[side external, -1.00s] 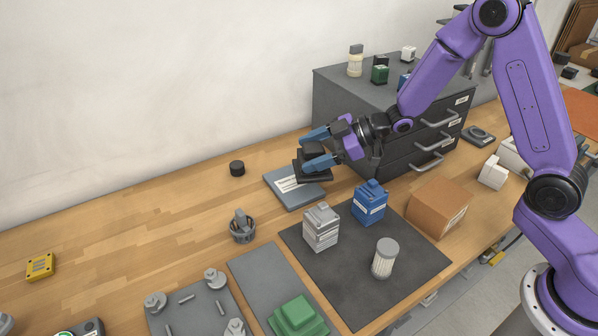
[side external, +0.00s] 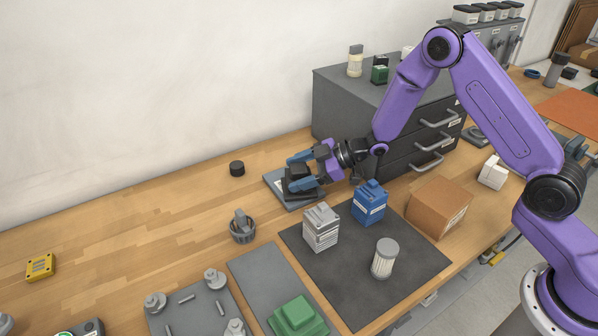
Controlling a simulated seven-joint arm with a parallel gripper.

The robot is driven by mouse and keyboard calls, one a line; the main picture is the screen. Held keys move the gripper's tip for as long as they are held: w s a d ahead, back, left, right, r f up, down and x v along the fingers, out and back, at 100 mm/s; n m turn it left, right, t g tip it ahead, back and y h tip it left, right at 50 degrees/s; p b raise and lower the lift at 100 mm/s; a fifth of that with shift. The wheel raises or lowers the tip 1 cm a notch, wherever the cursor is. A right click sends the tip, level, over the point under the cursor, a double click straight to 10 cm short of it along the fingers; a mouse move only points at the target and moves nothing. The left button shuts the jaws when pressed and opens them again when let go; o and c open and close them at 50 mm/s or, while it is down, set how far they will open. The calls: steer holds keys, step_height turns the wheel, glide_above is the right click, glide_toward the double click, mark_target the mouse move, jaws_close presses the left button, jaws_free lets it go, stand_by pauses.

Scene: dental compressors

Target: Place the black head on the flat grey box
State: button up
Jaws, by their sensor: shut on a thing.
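The black head (side external: 297,182) is a dark block with a wider base. My gripper (side external: 301,176) is shut on it, with blue fingers on either side. The head is over the flat grey box (side external: 277,182), at or very near its top; I cannot tell whether they touch. The flat grey box lies on the wooden bench, and the head and fingers hide much of its top.
A small black cylinder (side external: 237,168) stands to the left. A blue block (side external: 369,202), a grey ribbed block (side external: 321,227) and a white cylinder (side external: 385,258) stand on a dark mat (side external: 353,300). A drawer cabinet (side external: 340,105) stands behind.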

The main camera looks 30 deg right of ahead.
steer(key=o, duration=1.5)
steer(key=shift+f, duration=0.1)
steer(key=shift+d+r, duration=0.2)
steer(key=v, duration=0.7)
steer(key=shift+s, duration=0.15)
